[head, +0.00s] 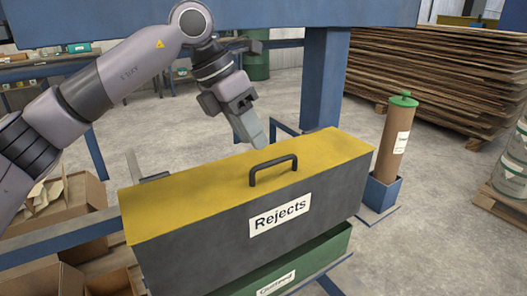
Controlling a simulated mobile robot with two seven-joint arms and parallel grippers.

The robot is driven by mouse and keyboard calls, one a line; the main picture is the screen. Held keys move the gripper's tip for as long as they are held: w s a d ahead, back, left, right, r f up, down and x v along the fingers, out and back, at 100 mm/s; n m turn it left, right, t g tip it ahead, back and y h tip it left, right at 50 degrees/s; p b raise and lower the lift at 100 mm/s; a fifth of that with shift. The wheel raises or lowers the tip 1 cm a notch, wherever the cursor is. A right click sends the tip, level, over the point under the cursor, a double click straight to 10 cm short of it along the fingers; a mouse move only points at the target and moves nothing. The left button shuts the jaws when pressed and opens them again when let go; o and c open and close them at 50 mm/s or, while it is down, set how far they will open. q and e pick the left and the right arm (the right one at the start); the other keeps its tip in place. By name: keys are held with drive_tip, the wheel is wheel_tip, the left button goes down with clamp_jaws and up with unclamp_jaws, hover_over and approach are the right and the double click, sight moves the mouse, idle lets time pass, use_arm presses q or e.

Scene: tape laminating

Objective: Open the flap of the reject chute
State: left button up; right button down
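The reject chute (190,240) is a long dark grey box with a white "Rejects" label on its front. Its yellow flap (200,195) lies flat across the top, down on the box. A black bar handle (273,170) stands on the flap near its front edge. My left gripper (260,141) points down just behind and above the handle, apart from it as far as I can tell. Its fingers overlap in this view, so their opening is hidden. Nothing shows held in it. My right gripper is out of view.
A green bin (330,250) with a white label sits under the chute. A blue post (325,80) rises behind it. A brown tube with a green cap (403,100) stands at the right. Cardboard boxes (75,200) lie at the left.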

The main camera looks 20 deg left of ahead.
sight(259, 181)
use_arm(q)
drive_tip(key=x, duration=0.4)
drive_tip(key=shift+b, duration=0.3)
drive_tip(key=shift+d+f, duration=0.15)
drive_tip(key=shift+f, duration=0.15)
drive_tip(key=shift+d+f, duration=0.1)
drive_tip(key=shift+f, duration=0.05)
drive_tip(key=shift+w, duration=0.1)
clamp_jaws()
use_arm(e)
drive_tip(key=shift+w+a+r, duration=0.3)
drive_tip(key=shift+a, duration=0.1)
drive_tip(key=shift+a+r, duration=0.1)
